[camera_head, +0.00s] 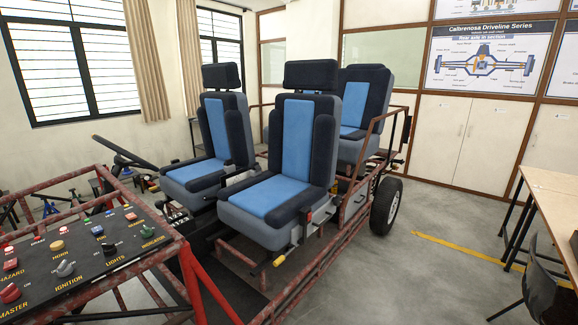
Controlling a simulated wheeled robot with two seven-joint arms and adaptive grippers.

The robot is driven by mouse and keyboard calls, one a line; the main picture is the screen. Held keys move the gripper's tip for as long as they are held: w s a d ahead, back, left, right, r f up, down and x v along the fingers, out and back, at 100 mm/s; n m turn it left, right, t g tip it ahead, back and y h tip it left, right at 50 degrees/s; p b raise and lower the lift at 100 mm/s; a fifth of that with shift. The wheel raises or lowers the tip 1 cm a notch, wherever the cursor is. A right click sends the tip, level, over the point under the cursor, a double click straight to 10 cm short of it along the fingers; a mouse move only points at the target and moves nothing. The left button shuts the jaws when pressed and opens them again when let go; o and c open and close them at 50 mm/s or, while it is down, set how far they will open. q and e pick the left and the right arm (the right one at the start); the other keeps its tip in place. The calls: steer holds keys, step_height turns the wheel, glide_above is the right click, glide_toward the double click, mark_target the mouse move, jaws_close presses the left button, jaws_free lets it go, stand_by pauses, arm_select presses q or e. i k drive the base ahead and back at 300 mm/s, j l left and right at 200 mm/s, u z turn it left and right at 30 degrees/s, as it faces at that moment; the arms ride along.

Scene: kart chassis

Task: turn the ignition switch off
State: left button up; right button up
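The ignition switch (65,268) is a small grey knob on the black control panel (88,270) at the lower left of the head view. The label IGNITION is printed just below it. The knob looks tilted or turned, but it is too small to tell which position it is set to. Neither of my grippers is in view, and nothing covers the switch.
Red chassis tubes surround the panel. Blue-and-black seats (285,165) stand behind. A table (555,200) is at right; floor between is clear.

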mark_target(64, 269)
steer(key=u, duration=1.5)
